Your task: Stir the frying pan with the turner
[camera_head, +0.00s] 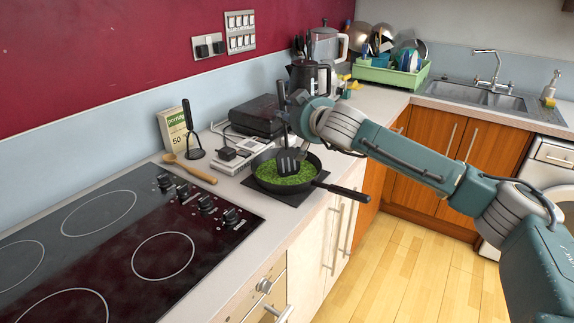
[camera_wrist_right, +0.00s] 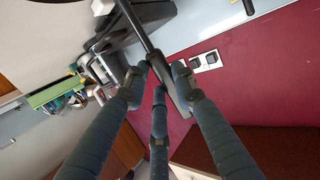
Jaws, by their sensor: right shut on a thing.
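The black frying pan (camera_head: 341,190) sits on a dark square mat on the counter, right of the stove. Green chopped food (camera_head: 272,178) covers its bottom, and its handle points to the lower right over the counter's front edge. My right gripper (camera_head: 292,108) is above the pan, shut on the black turner (camera_head: 290,163). The turner points downward, its slotted head inside the pan at the food; contact with the pan's bottom cannot be told. In the right wrist view, the gripper's fingers close around the turner's dark handle (camera_wrist_right: 168,83). My left gripper is not in view.
A black stove (camera_head: 125,240) fills the left counter. A wooden spoon (camera_head: 190,168), a black masher (camera_head: 192,135) and a green-white box (camera_head: 172,125) stand or lie behind the pan's left. A black kettle (camera_head: 308,76) is behind the gripper. A green dish rack (camera_head: 385,76) is at the back.

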